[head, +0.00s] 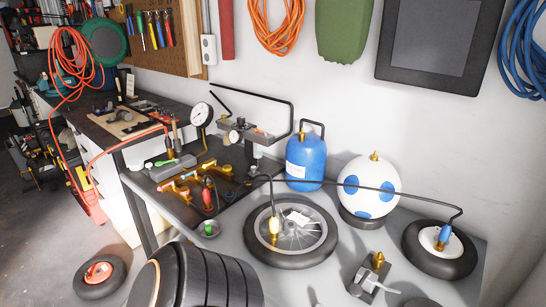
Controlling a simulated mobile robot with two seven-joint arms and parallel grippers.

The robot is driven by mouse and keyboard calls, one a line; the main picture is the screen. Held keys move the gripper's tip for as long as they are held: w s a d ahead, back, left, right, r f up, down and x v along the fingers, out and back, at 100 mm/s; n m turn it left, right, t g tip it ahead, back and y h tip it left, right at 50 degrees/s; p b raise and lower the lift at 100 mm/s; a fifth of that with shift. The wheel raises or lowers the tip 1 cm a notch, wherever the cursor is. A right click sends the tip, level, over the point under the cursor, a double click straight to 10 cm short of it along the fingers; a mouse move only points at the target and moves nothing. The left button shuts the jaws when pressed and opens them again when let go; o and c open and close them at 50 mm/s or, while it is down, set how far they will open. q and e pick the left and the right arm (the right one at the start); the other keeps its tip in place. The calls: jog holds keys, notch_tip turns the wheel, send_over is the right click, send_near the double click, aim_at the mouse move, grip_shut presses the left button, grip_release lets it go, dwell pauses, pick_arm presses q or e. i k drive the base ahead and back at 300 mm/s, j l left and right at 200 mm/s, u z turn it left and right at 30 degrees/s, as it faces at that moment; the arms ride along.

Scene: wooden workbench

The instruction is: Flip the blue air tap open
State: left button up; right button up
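A brass manifold (185,183) with several small coloured taps lies on the dark mat at the left part of the bench. Orange and red parts show on it. The pieces are too small to tell for certain which tap is blue or how its lever stands. A blue hose fitting (445,233) stands at the hub of the small wheel (440,262) on the right, at the end of a black hose. Neither of my grippers shows in the head view.
A blue tank (305,160) and a white ball with blue spots (369,183) stand along the wall. A pressure gauge (201,114) rises behind the manifold. A grey block with brass (374,272) sits at the front. A large black ribbed shape (210,278) fills the lower left.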

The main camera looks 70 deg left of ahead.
aim_at(189, 174)
jog(key=u, duration=1.2)
jog(key=j+u, duration=0.1)
jog(key=u, duration=0.35)
jog(key=j+u, duration=0.1)
jog(key=u, duration=0.75)
jog(key=i+j, duration=0.65)
jog(key=j, duration=0.2)
jog(key=k+u, duration=0.2)
jog(key=i, duration=0.1)
